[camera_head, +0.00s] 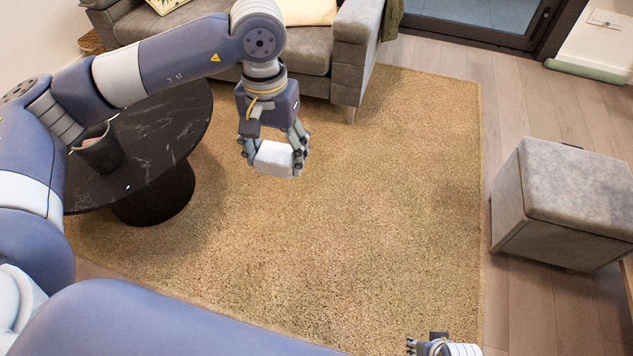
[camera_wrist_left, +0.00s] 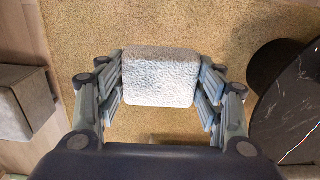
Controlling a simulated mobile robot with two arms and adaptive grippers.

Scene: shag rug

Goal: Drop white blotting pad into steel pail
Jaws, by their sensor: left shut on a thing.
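The white blotting pad (camera_head: 274,158) is a small pale block with a textured face. My left gripper (camera_head: 276,147) is shut on it and holds it in the air above the rug, to the right of the round table. In the left wrist view the pad (camera_wrist_left: 161,77) sits between the fingers (camera_wrist_left: 160,92). A dark grey pail (camera_head: 99,152) stands upright on the table's left part, partly hidden by my left arm.
The round black marble table (camera_head: 165,125) stands at the left on a dark pedestal. A grey sofa (camera_head: 310,55) is at the back and a grey ottoman (camera_head: 570,190) at the right. The tan rug (camera_head: 390,190) between them is clear.

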